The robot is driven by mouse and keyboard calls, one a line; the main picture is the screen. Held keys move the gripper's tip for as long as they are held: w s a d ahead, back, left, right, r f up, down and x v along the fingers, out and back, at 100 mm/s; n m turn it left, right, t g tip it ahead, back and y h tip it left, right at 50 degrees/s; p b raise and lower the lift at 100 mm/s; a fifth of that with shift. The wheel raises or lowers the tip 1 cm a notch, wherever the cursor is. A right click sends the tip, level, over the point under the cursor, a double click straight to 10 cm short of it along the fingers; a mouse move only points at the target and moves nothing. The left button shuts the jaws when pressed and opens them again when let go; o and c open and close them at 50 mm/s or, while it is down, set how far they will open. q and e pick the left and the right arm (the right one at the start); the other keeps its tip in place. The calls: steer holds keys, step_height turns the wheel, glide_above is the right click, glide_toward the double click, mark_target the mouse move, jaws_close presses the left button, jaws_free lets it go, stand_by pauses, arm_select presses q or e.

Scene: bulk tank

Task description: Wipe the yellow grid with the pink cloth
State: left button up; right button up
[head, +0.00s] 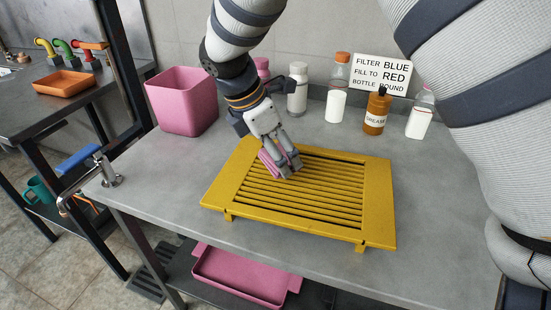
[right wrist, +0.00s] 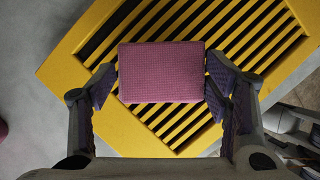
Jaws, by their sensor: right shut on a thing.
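The yellow grid (head: 325,225) is a slatted rack on short feet on the grey worktop. My right gripper (head: 284,166) is over the left part of its slats, pointing down. It is shut on the folded pink cloth (head: 268,163), partly hidden by the fingers. In the right wrist view the cloth (right wrist: 160,72) is held between both finger pads, with the yellow grid (right wrist: 75,58) behind it. I cannot tell whether the cloth touches the slats. My left gripper is not in view.
A pink bin (head: 182,102) stands at the back left of the worktop (head: 160,180). Several bottles, including a brown one (head: 376,112), and a sign (head: 381,74) stand along the back. A tap (head: 105,170) is at the left edge. A pink tray (head: 240,275) lies below.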

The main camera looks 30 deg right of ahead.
steer(key=shift+s+d+r, duration=0.1)
steer(key=shift+s+r, duration=0.1)
steer(key=shift+r, duration=0.3)
steer(key=shift+w+r, duration=0.1)
steer(key=shift+r, duration=2.2)
